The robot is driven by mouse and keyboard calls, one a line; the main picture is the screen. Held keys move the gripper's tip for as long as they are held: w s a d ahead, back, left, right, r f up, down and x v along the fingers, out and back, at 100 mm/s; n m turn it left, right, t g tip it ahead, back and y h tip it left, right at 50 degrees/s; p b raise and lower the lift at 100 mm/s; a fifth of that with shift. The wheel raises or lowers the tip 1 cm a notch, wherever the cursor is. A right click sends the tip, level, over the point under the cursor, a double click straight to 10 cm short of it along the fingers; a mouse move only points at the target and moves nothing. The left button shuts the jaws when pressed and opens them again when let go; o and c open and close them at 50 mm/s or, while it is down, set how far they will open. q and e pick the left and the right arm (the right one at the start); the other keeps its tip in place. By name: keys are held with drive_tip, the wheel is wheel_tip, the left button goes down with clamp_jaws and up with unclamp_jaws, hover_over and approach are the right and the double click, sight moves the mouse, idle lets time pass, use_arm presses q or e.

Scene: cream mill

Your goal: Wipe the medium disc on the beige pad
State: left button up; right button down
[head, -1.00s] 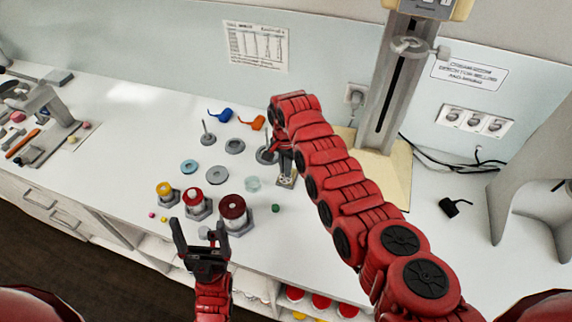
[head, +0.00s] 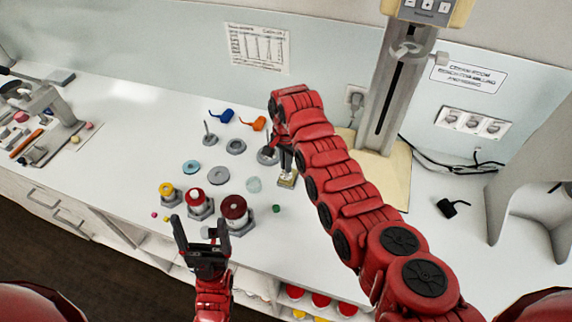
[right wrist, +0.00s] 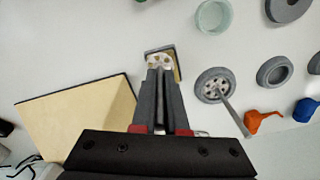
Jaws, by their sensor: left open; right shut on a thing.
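The beige pad (head: 287,183) is a small plate with a grey rim on the white bench. It also shows in the right wrist view (right wrist: 178,69). A pale disc with holes (right wrist: 159,60), which seems to be the medium disc, is at the tips of my right gripper (right wrist: 158,68). The disc lies over the pad; whether it touches it is unclear. My right gripper is shut on the disc, and its fingers hide part of both. My left gripper (head: 201,226) is open and empty near the front edge, by the dark red jar.
A grey stand with a rod and a perforated disc (right wrist: 214,86) is beside the pad. A clear cup (right wrist: 213,16), blue tool (head: 221,116), orange tool (head: 253,123), several jars and a green bead (head: 276,209) are nearby. A beige column base (right wrist: 76,113) stands on the other side.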

drive_tip(key=shift+r, duration=0.1)
idle(0.4)
drive_tip(key=shift+r, duration=1.4)
